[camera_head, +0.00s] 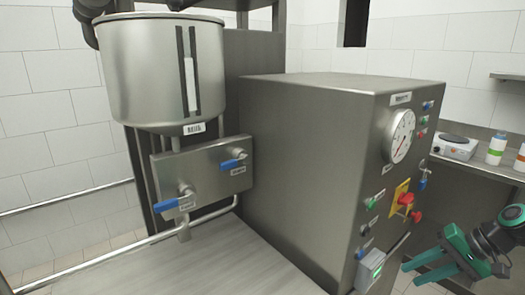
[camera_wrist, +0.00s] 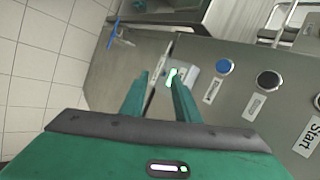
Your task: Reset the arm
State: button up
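My green gripper (camera_head: 411,275) is at the lower right of the head view, beside the front panel of the steel filler machine (camera_head: 300,135). Its two fingers point left toward the panel and are apart, with nothing seen between them. In the wrist view my gripper (camera_wrist: 158,78) also shows open and empty. A small white box with a green light (camera_wrist: 187,76) on the panel lies beyond the fingertips, partly behind the right finger. This box also shows in the head view (camera_head: 370,268), left of my fingertips with a visible gap in the picture.
The panel carries a round gauge (camera_head: 401,136), a red knob on a yellow plate (camera_head: 404,198) and several buttons. A steel hopper (camera_head: 168,72) with blue-handled valves (camera_head: 232,164) stands left. A side counter with a small white appliance (camera_head: 455,147) and bottles (camera_head: 496,150) is behind my arm.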

jog(key=s+r+g+h, duration=0.1)
jog(key=s+r+h, duration=0.2)
jog(key=s, duration=0.7)
jog(key=s+r+g+h, duration=0.2)
jog(key=s+r, duration=0.4)
jog(key=s, duration=0.4)
jog(key=shift+s+g+h, duration=0.2)
jog(key=shift+g+h, duration=0.1)
jog(key=shift+h, duration=0.6)
jog(key=shift+a, duration=0.1)
